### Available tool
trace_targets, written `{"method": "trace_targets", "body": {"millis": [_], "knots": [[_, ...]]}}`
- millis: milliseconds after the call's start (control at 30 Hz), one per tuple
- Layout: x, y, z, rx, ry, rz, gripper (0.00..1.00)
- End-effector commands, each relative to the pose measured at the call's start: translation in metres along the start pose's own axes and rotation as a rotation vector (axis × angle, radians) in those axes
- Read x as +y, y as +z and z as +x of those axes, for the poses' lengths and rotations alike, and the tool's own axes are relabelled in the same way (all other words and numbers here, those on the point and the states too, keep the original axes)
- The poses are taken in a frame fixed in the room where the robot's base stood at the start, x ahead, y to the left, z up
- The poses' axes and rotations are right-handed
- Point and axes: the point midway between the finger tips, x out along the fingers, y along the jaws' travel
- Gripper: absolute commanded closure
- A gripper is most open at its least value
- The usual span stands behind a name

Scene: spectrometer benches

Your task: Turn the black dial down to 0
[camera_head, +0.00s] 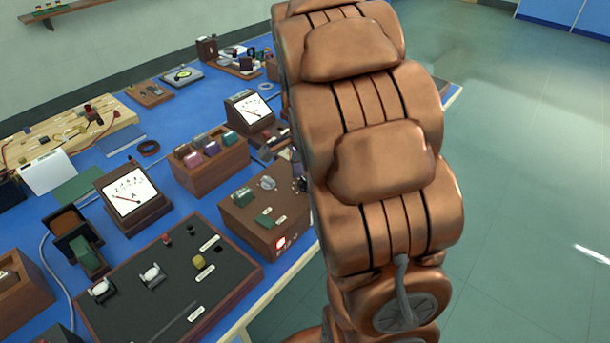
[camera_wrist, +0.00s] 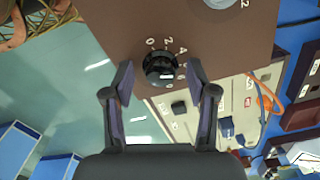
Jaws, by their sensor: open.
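In the wrist view, the black dial (camera_wrist: 156,68) sits on a brown panel (camera_wrist: 110,20), with white numbers curving along its upper and right side. The 0 is at its upper left, followed by the 2 and the 4. A white mark shows on the dial's lower right part, away from the 0; its exact reading is unclear. My gripper (camera_wrist: 160,75) is open, with one fingertip left and one right of the dial. A gap shows on each side, and I see no contact. In the head view my arm covers my gripper, and I cannot see the dial.
In the head view, a brown box (camera_head: 236,208) with green parts stands close beside my arm on the blue bench. A meter (camera_head: 132,192) and a dark component board (camera_head: 130,270) stand further left. Open floor (camera_head: 530,200) lies to the right.

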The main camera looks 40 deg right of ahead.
Motion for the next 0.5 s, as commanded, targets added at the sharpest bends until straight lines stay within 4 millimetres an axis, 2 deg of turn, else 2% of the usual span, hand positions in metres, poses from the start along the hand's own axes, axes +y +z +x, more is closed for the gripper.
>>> {"method": "trace_targets", "body": {"millis": [167,500], "knots": [[-0.0001,-0.0001,-0.0001,0.0,-0.001,0.0,0.43],[-0.0001,-0.0001,-0.0002,0.0,-0.001,0.0,0.77]]}}
